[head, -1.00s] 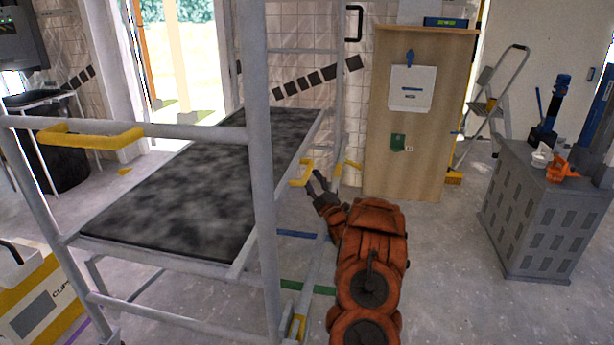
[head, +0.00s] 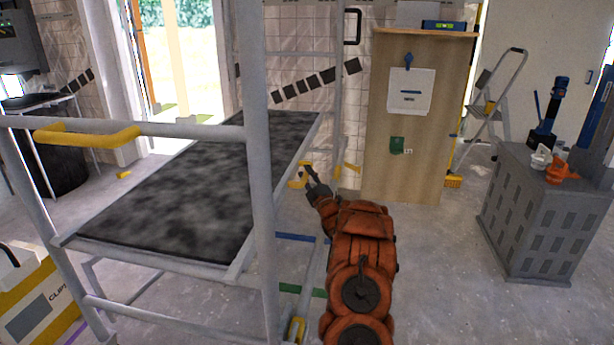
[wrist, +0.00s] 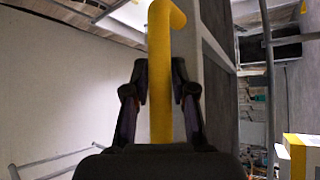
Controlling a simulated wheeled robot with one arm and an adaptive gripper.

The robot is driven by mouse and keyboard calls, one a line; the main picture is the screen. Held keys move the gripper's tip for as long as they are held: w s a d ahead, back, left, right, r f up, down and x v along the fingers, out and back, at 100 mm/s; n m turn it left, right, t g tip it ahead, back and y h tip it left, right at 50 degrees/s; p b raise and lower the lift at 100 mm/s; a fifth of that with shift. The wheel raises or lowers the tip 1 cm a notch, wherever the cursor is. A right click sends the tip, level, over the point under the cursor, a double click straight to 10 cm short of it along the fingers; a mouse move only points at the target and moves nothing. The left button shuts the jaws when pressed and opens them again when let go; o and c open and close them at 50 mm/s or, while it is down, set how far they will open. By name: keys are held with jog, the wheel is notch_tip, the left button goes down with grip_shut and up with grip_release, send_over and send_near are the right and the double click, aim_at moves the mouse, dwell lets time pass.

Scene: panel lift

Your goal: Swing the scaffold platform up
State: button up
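The scaffold platform (head: 190,190) is a dark mottled panel in a grey frame. It lies roughly level inside the scaffold in the head view. A yellow handle (head: 296,183) sits at its far right edge. My gripper (head: 308,175) is at this handle, reaching in from the right. In the wrist view the yellow bar (wrist: 160,55) runs upright between the two fingers of my gripper (wrist: 160,75). The fingertips sit close against both sides of the bar, and its lower end is hidden behind my palm. The panel's edge shows to the right there.
A grey scaffold post (head: 262,190) stands left of my arm. A yellow rail grip (head: 88,137) is on the near upper rail. A wooden cabinet (head: 425,165) stands behind my gripper, a grey cart (head: 540,215) to the right.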

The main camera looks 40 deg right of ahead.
grip_shut()
jog(key=shift+r, duration=0.1)
